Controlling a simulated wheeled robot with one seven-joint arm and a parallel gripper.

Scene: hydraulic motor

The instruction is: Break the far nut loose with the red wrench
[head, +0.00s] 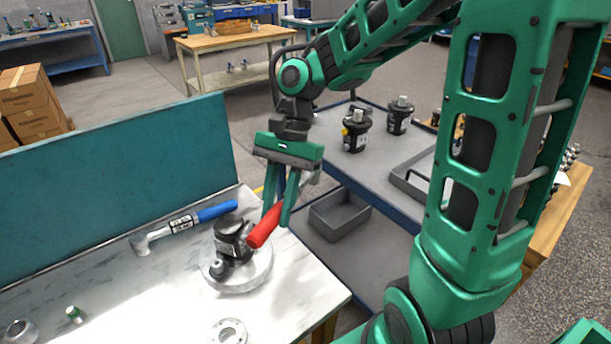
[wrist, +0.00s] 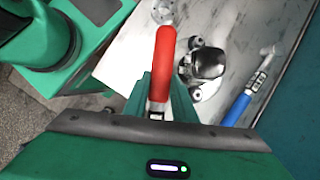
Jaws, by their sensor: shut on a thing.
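A dark hydraulic motor (head: 232,236) sits on a round light metal base (head: 252,278) near the right end of the marble-topped bench. It also shows in the wrist view (wrist: 207,64). My gripper (head: 277,218) is at the right side of the motor, shut on the red wrench (head: 264,226). The wrench's red handle stands out in the wrist view (wrist: 163,62), beside the motor. The head view shows one end of the handle close to the motor; I cannot tell if they touch. The wrench's working end and the far nut cannot be made out.
A blue-handled tool (head: 187,222) lies behind the motor. A flanged ring (head: 230,331) is at the bench's front, and small parts lie at left. A teal panel (head: 110,170) lines the back edge. A cart (head: 335,165) with more motors and a grey bin (head: 340,212) stands at right.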

